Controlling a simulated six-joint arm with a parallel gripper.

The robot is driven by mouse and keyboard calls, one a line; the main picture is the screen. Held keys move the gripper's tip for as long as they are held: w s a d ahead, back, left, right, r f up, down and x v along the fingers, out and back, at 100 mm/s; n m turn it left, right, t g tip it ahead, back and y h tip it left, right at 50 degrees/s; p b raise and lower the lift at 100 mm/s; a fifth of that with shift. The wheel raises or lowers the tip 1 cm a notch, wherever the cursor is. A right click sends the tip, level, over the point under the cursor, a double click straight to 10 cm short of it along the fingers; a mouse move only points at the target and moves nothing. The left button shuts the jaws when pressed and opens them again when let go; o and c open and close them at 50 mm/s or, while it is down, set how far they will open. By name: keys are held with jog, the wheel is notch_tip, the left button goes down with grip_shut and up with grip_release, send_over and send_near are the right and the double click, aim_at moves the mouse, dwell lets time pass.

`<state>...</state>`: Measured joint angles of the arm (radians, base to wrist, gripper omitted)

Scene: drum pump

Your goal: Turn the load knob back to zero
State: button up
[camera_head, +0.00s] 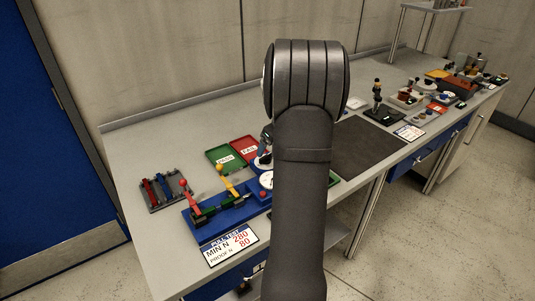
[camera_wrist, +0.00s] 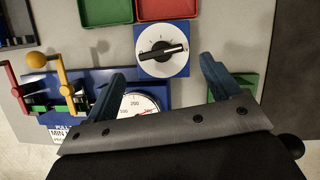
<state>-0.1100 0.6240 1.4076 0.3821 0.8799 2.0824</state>
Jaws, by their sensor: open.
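The load knob (camera_wrist: 163,50) is a black bar on a round white dial with dark marks, set on a blue square base. In the wrist view the bar lies nearly level, its right end slightly higher. I cannot tell which mark it points to. My gripper (camera_wrist: 162,70) is open and empty, its blue fingers spread to the lower left and right of the knob, apart from it. A white gauge (camera_wrist: 140,103) with numbers sits below left, partly hidden by my gripper; it also shows in the head view (camera_head: 266,180). My arm mostly hides the knob there.
Green (camera_head: 224,159) and red (camera_head: 245,148) trays lie behind the knob. A blue test fixture (camera_head: 212,208) with red and yellow ball-topped levers stands to the left, beside a rack (camera_head: 160,191). A dark mat (camera_head: 368,145) is bare at the right.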

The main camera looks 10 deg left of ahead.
jog(key=x, duration=0.5)
jog(key=shift+a+f, duration=0.1)
jog(key=shift+f, duration=0.15)
jog(key=c, duration=1)
